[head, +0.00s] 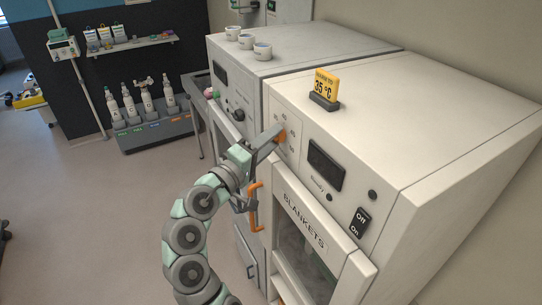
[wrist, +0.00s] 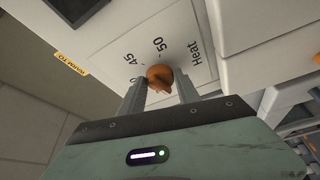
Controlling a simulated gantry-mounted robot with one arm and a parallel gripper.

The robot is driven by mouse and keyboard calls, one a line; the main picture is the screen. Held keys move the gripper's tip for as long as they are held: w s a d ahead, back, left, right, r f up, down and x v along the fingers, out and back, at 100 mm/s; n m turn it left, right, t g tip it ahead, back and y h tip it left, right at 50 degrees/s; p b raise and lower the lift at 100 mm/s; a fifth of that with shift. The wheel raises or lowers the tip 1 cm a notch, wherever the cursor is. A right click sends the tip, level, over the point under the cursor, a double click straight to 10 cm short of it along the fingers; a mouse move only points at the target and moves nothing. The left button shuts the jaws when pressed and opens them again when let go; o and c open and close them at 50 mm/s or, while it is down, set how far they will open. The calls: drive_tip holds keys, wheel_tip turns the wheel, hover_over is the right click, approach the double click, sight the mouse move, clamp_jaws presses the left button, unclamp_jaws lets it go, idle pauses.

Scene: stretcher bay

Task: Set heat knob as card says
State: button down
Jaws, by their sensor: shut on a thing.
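The orange heat knob (head: 281,137) is on the front panel of the near white cabinet (head: 440,110). My gripper (head: 275,136) is shut on it from the front. In the wrist view the knob (wrist: 160,77) sits between my two fingers (wrist: 160,92). The dial there reads "45" and "50" beside the word "Heat"; my fingers hide much of the rest of the scale. I cannot tell which number the knob points to. The yellow card (head: 326,84) on the cabinet top reads "35 °C". A yellow label (wrist: 71,64) in the wrist view reads "WARM TO".
A dark display (head: 325,165) and an Off/On rocker switch (head: 360,221) are right of the dial. The door (head: 303,220) below reads "BLANKETS", with an orange handle (head: 254,207) near my wrist. A second cabinet (head: 290,48) with several cups stands behind.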

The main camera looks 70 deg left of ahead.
drive_tip(key=m+t+b, duration=0.1)
drive_tip(key=m+b, duration=0.2)
drive_tip(key=b, duration=0.3)
drive_tip(key=m+t+h+b, duration=0.1)
drive_tip(key=m+b, duration=0.2)
drive_tip(key=b, duration=0.3)
drive_tip(key=f+m+t+b, duration=0.1)
drive_tip(key=m+t+b, duration=0.1)
drive_tip(key=m+b, duration=0.2)
drive_tip(key=shift+a+h+b, duration=0.25)
drive_tip(key=shift+h+b, duration=0.15)
drive_tip(key=shift+b, duration=1.05)
drive_tip(key=shift+r+m, duration=0.1)
drive_tip(key=shift+m, duration=0.2)
drive_tip(key=c, duration=0.9)
unclamp_jaws()
drive_tip(key=shift+s, duration=0.1)
